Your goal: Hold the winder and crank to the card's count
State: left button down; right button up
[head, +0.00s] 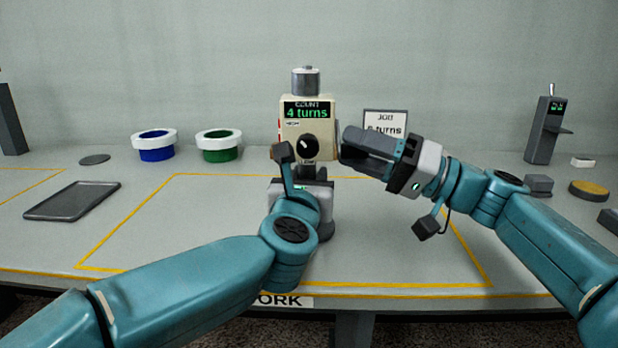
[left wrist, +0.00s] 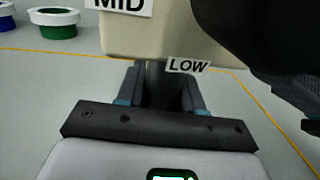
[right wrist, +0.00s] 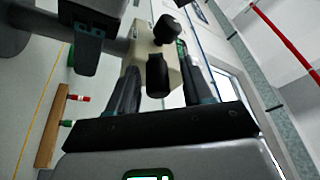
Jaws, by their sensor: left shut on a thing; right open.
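The winder (head: 291,115) stands upright mid-bench, a cream box with a spool on top and a display reading "COUNT 4 turns". A black knob (head: 307,146) is on its front. My left gripper (head: 308,172) is shut on the dark post (left wrist: 157,82) under the box, below the LOW label. My right gripper (head: 346,150) is open at the winder's right side; in the right wrist view a black crank part (right wrist: 157,75) shows between its fingers, and I cannot tell if they touch it. The job card (head: 385,120) behind is partly covered by my right gripper; its number is unclear.
A blue-and-white ring (head: 154,150) and a green-and-white ring (head: 219,150) stand left of the winder. A dark tray (head: 72,201) lies at the left. A grey device with a small display (head: 543,130) and a yellow-topped disc (head: 589,191) are at the right.

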grip_shut()
jog(key=m, duration=0.1)
jog(key=r+m+h, duration=0.1)
jog(key=m, duration=0.1)
jog(key=m+t, duration=0.1)
jog(key=shift+s+r+m+h, duration=0.3)
jog(key=shift+s+r+h, duration=0.05)
jog(key=shift+h, duration=0.05)
grip_release()
jog(key=v, duration=1.2)
